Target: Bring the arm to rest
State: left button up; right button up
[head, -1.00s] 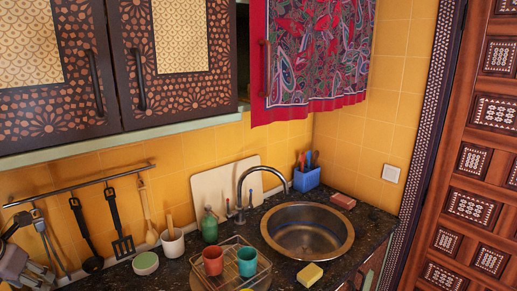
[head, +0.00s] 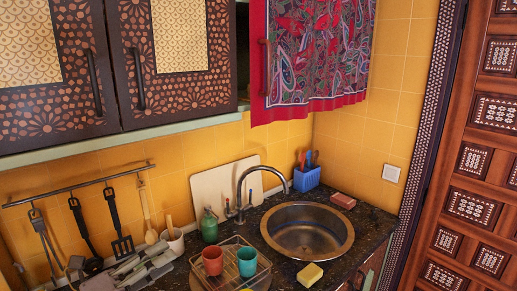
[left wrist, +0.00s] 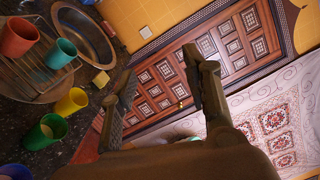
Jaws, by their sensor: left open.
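My left gripper (head: 150,264) is at the lower left of the head view, in front of the counter below the hanging utensils. Its fingers point right, towards the dish rack. In the left wrist view my left gripper (left wrist: 160,68) shows two fingers spread apart with nothing between them. My right gripper is in neither view.
A wire rack with a red cup (head: 212,260) and a teal cup (head: 247,262) stands right of the gripper. Beyond are a round sink (head: 307,230), a yellow sponge (head: 310,275) and a green bottle (head: 209,225). Cabinets (head: 180,60) hang above.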

pick_arm(q)
jog(key=s+a+f+n+t+y, duration=0.2)
jog(key=a+f+n+y, duration=0.3)
jog(key=n+y, duration=0.5)
jog(key=s+a+f+n+t+y, duration=0.1)
jog(key=a+f+n+y, duration=0.45)
jog(key=n, duration=0.75)
jog(key=s+d+f+n+g+h, duration=0.1)
jog(key=s+d+f+n+g, duration=0.2)
jog(key=s+d+f+g, duration=0.5)
jog(key=s+d+f+n+g+h, duration=0.1)
jog(key=s+f+n+g+h, duration=0.2)
jog(key=s+f, duration=0.8)
jog(key=s+f+g+y+b, duration=0.1)
jog(key=s+f+g+b, duration=0.15)
jog(key=f, duration=1.35)
jog(key=s+f+g+b, duration=0.1)
jog(key=s+f+b, duration=0.2)
jog(key=f, duration=1.3)
jog(key=s+a+f+b, duration=0.2)
jog(key=s+f+b, duration=0.1)
jog(key=s+f, duration=1.3)
notch_tip(320, 180, down, 2)
jog(key=shift+f+m+g+b, duration=0.1)
jog(key=shift+m+g+b, duration=0.2)
jog(key=shift+g+b, duration=0.15)
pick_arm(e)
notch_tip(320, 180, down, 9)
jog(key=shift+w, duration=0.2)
